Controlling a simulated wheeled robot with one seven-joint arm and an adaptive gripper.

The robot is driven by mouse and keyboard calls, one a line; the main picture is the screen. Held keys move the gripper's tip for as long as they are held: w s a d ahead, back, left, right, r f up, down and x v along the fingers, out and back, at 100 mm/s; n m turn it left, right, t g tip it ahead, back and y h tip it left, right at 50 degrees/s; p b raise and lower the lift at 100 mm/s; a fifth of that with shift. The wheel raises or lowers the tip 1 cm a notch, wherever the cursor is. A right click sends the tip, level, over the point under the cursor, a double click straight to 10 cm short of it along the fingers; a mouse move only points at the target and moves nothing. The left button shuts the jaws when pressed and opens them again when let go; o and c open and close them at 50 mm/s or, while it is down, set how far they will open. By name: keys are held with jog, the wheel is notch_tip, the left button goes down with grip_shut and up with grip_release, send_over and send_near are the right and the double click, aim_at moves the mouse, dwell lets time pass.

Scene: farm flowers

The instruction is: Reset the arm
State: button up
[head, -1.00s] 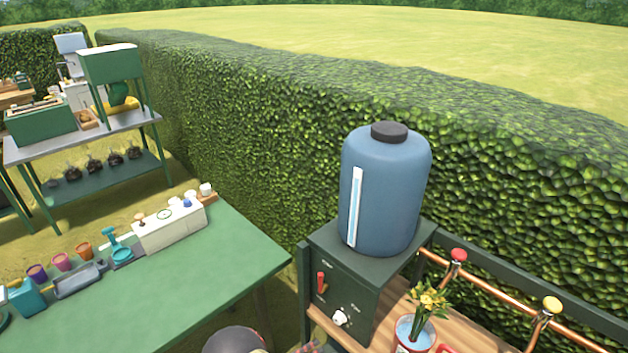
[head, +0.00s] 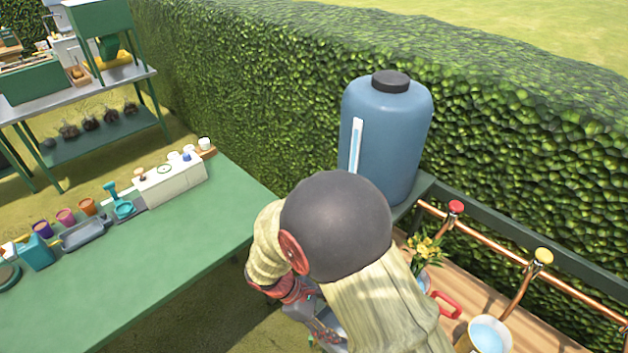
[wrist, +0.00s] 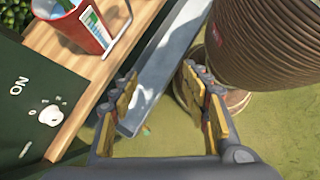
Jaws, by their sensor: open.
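My gripper (wrist: 166,112) is open in the wrist view, its two yellow-padded fingers apart with nothing held between them. Beyond the fingers are a grey metal trough or ledge and the grass. In the head view my arm, with a dark round joint and beige sleeves, is bent in front of the wooden bench (head: 505,290). The gripper end shows only partly there, low near the bench's left end.
A blue water tank (head: 390,125) stands behind my arm. A red pot (wrist: 80,22) is on the bench close to the gripper, left of it. A cream bucket (head: 488,335) stands further right. The green table (head: 150,250) lies to the left. Copper pipes (head: 515,300) run along the bench.

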jog(key=s+d+r+m+t+y, duration=0.2)
jog(key=d+r+m, duration=0.2)
jog(key=r, duration=0.6)
jog(key=s+d+r+m+t+y, duration=0.2)
jog(key=d+r+m, duration=0.3)
jog(key=r, duration=0.5)
jog(key=s+d+r+m+t+y, duration=0.3)
jog(key=r+m, duration=0.3)
jog(key=r, duration=0.4)
jog(key=shift+s+d+r+m+y, duration=0.3)
jog(key=shift+s+d+y, duration=0.1)
jog(key=shift+s+d, duration=0.2)
